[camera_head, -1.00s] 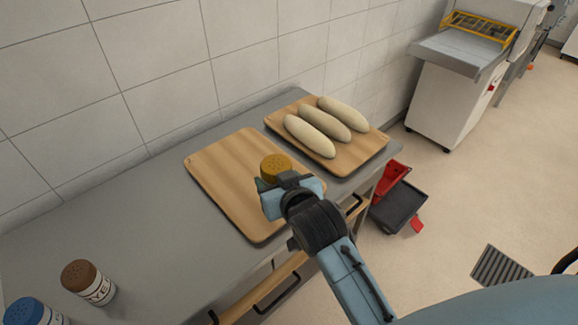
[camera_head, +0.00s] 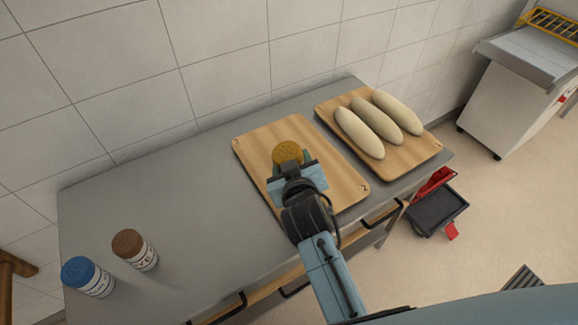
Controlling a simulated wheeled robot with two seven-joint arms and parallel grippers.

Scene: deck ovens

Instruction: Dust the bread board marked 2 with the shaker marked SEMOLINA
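The bread board marked 2 (camera_head: 262,137) lies empty on the grey worktop, its number at the near right corner. My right gripper (camera_head: 291,170) is over this board, shut on a shaker with a yellow perforated lid (camera_head: 287,152). The shaker looks roughly upright, lid towards the camera. Its body and label are hidden by the gripper, so I cannot read the name. No semolina shows on the visible part of the board. My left gripper is not in view.
A second board (camera_head: 408,160) with three pale loaves (camera_head: 378,122) lies to the right. A brown-lidded shaker (camera_head: 134,250) and a blue-lidded shaker (camera_head: 88,277) stand at the left of the worktop (camera_head: 185,205). A tiled wall runs behind. A red and black bin (camera_head: 437,208) is on the floor.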

